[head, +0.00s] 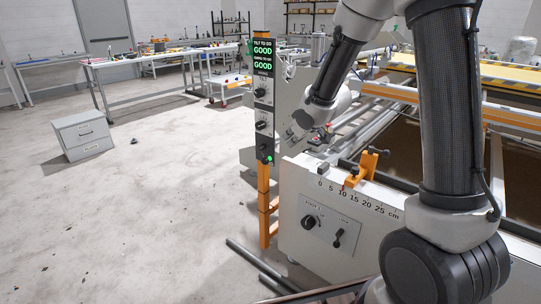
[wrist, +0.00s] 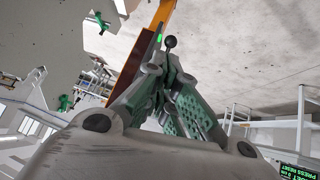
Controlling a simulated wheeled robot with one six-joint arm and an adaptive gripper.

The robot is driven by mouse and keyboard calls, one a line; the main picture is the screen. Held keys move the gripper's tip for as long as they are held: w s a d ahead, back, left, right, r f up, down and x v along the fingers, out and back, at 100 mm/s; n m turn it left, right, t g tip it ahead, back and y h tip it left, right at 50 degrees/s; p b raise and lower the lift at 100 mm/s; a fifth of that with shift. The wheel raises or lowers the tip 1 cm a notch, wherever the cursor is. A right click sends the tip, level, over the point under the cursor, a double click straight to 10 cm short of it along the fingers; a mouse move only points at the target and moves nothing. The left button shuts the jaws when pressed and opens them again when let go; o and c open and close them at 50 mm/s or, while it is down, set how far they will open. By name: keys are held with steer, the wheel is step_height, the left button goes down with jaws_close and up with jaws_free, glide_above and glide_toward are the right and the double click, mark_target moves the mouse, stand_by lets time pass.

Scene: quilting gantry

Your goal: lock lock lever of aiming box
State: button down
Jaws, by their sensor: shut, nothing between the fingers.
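A tall dark control post (head: 262,100) stands left of my arm in the head view, with a display reading GOOD twice and dials below it. Its lowest box (head: 264,151) has a dark knob and a lit green light. I cannot read which box is the aiming box. In the wrist view a black ball-ended lever (wrist: 170,43) stands just beyond my fingertips, near a green light. My gripper (wrist: 164,66) is shut and empty, its fingers together close to the lever; contact cannot be told.
A grey panel (head: 333,226) with a knob, a small lever and a centimetre scale stands front right. An orange clamp (head: 362,168) rises from its top edge. Rails lie on the floor beside it. A grey cabinet (head: 82,134) stands left on open floor. Workbenches line the back.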

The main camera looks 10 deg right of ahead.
steer(key=x, duration=0.5)
steer(key=a+x, duration=0.1)
steer(key=x, duration=0.4)
steer(key=a+x, duration=0.1)
steer(key=x, duration=0.4)
steer(key=shift+a+f, duration=0.1)
steer(key=shift+a, duration=0.25)
steer(key=shift+w, duration=0.1)
steer(key=shift+f+y, duration=0.15)
steer(key=shift+y, duration=0.25)
steer(key=shift+t, duration=0.3)
